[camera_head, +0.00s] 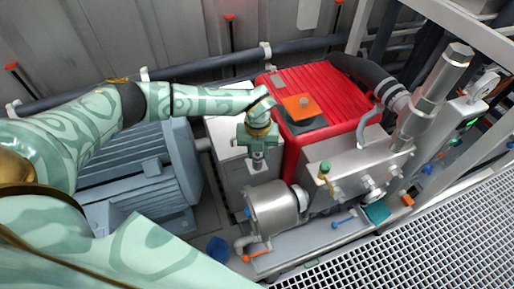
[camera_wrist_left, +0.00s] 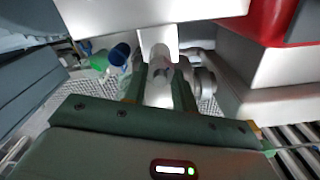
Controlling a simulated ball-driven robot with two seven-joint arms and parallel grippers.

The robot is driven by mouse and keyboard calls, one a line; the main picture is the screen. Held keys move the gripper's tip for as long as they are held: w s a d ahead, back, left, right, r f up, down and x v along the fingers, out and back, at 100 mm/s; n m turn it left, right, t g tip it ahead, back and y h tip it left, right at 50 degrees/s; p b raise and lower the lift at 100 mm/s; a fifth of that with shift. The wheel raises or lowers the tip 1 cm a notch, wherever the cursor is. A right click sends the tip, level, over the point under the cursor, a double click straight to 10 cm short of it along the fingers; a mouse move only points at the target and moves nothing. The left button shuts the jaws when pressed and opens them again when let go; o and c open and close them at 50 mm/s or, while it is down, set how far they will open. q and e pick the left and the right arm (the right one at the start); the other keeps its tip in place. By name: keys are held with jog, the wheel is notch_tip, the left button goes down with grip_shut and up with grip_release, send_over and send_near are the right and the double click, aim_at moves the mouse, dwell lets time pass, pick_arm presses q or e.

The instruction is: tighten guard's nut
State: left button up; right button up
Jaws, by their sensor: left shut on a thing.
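The guard (camera_head: 230,130) is a pale grey metal box between the blue-grey motor (camera_head: 150,175) and the red housing (camera_head: 320,90). My left gripper (camera_head: 257,162) points down in front of the guard's right part. In the left wrist view its fingers (camera_wrist_left: 160,88) are shut on a pale grey rounded metal piece (camera_wrist_left: 158,72). A white plate edge shows just beyond this piece. I cannot make out the nut itself or its threads; the fingers and the piece hide that spot. My right gripper is not in view.
A steel pump body (camera_head: 275,208) stands just below the gripper, with an orange-handled valve (camera_head: 258,254). A blue cup-like thing (camera_head: 218,249) is at lower left of it. Steel pipework (camera_head: 425,110) rises on the right. A grated walkway (camera_head: 430,240) is at lower right.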

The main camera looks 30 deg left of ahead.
aim_at(257, 155)
pick_arm(q)
jog(key=m+p, duration=0.1)
jog(key=m, duration=0.3)
jog(key=shift+r+p, duration=0.1)
jog(key=shift+p, duration=0.3)
jog(key=shift+m+p, duration=0.45)
jog(key=shift+m, duration=1.35)
jog(key=shift+o, duration=0.2)
jog(key=o, duration=1)
jog(key=shift+c, duration=0.2)
notch_tip(257, 155, up, 16)
jog(key=p, duration=0.3)
